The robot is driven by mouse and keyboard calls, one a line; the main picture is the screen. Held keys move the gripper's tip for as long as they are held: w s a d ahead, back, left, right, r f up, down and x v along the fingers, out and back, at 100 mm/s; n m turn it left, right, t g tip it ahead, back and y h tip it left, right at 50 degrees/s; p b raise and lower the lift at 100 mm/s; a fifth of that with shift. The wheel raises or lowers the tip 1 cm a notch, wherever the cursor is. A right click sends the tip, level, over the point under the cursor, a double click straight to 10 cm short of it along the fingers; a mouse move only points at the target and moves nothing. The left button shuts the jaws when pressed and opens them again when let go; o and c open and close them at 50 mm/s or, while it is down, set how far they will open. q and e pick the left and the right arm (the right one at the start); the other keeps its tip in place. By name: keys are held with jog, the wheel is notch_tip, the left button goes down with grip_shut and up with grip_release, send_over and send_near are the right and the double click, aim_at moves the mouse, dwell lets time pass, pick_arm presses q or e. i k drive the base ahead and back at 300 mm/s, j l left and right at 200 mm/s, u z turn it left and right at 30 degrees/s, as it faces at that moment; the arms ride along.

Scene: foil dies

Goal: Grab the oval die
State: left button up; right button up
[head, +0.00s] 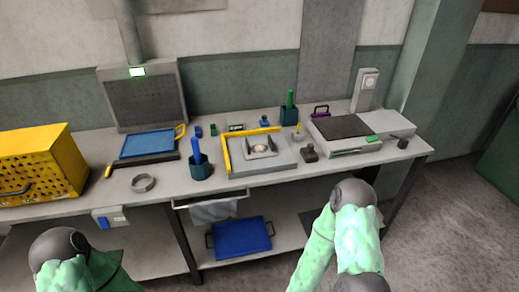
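Several small die-like pieces stand on the grey bench, and I cannot tell from here which one is oval. A small blue piece (198,131) and a small green piece (213,130) stand behind the pen cup. A blue piece with a knob (265,121) stands farther back. A dark block with a knob (309,153) sits in front of the right-hand machine, and another dark piece (403,142) lies near the bench's right end. Bent parts of both my arms show below the bench front, in green sleeves; neither gripper is visible.
A yellow perforated box (38,165) fills the bench's left end. A blue mat (147,144), a grey ring (143,183), a blue-handled cup (200,171), a yellow-edged fixture (262,163) and a flat machine (343,144) crowd the top. A blue tray (241,238) lies on the lower shelf.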

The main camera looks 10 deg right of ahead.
aim_at(258, 150)
jog(key=i+j, duration=0.2)
jog(key=i, duration=0.35)
jog(key=i+z, duration=0.15)
jog(key=z, duration=0.25)
jog(key=i+j+z, duration=0.15)
jog(key=z, duration=0.25)
jog(key=i+j+z, duration=0.1)
jog(key=z, duration=0.25)
